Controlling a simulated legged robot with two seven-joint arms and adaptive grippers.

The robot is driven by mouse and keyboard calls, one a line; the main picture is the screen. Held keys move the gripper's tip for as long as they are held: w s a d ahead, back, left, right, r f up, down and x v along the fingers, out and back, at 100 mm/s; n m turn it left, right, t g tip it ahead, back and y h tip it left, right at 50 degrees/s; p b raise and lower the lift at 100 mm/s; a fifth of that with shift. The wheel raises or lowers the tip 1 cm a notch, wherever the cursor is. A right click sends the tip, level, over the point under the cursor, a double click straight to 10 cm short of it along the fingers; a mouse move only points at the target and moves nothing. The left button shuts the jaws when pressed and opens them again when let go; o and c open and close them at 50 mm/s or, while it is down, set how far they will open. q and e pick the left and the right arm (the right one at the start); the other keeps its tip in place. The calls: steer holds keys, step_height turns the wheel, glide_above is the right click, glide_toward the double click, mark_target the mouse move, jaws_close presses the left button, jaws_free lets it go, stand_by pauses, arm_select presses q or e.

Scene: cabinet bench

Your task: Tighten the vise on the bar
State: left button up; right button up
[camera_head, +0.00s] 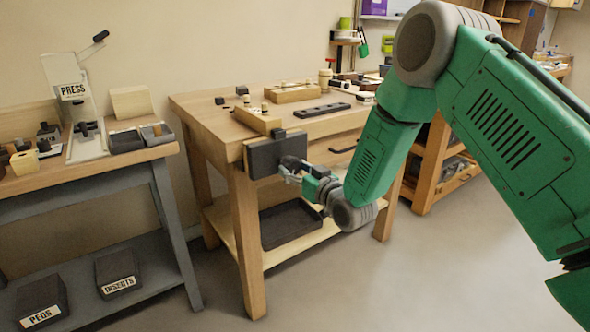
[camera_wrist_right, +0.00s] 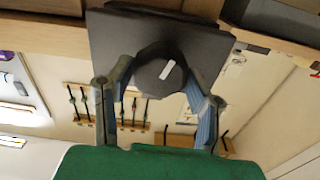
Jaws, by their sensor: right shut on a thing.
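The dark vise (camera_head: 270,157) is fixed to the front left edge of the wooden workbench. Its front plate also fills the top of the right wrist view (camera_wrist_right: 110,38). A dark round knob with a white mark (camera_wrist_right: 158,72) sits at the middle of the plate. My right gripper (camera_head: 292,168) reaches the vise from the right. In the right wrist view its two fingers (camera_wrist_right: 160,85) are shut on the knob, one on each side. The bar cannot be made out for certain in either view. My left gripper is out of view.
The workbench top (camera_head: 222,121) holds a wooden block (camera_head: 258,120), a dark slotted plate (camera_head: 322,110) and small parts. A dark tray (camera_head: 290,225) lies on its lower shelf. A press (camera_head: 75,90) stands on the left bench. Open floor lies in front.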

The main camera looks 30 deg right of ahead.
steer(key=shift+s+f, duration=0.15)
steer(key=shift+f, duration=0.15)
steer(key=shift+m, duration=1.3)
steer(key=o, duration=1)
steer(key=shift+r, duration=0.1)
steer(key=shift+s+d+r+p, duration=0.15)
steer(key=shift+s+p, duration=0.55)
steer(key=shift+s, duration=0.3)
steer(key=s+p, duration=0.1)
steer(key=s, duration=0.3)
steer(key=shift+s+d, duration=0.15)
steer(key=shift+s, duration=0.2)
